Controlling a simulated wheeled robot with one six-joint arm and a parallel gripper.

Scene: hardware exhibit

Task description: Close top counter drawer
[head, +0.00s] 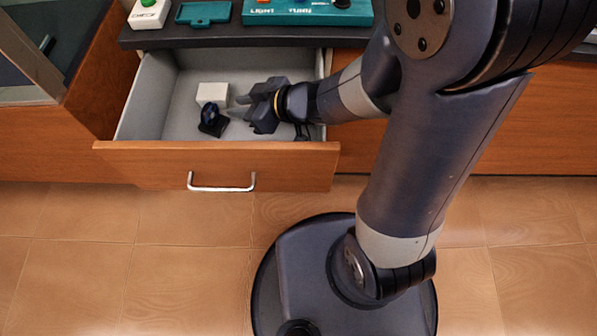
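The top counter drawer (218,165) is pulled out, with a wooden front, a silver handle (221,187) and a grey inside. A white block (212,94) and a small dark object (212,120) with a round blue part lie in it. My gripper (233,106) is over or inside the drawer, right of these things and behind the drawer front. Its fingertips point left toward the dark object. I cannot tell whether they touch it or how far apart they are. The handle is clear of my gripper.
The dark counter top (250,38) above the drawer bears a teal panel (307,12), a teal tray (203,13) and a white box with a green button (149,12). A glass-fronted case (30,60) stands at the left. The tiled floor (130,270) before the drawer is free at the left.

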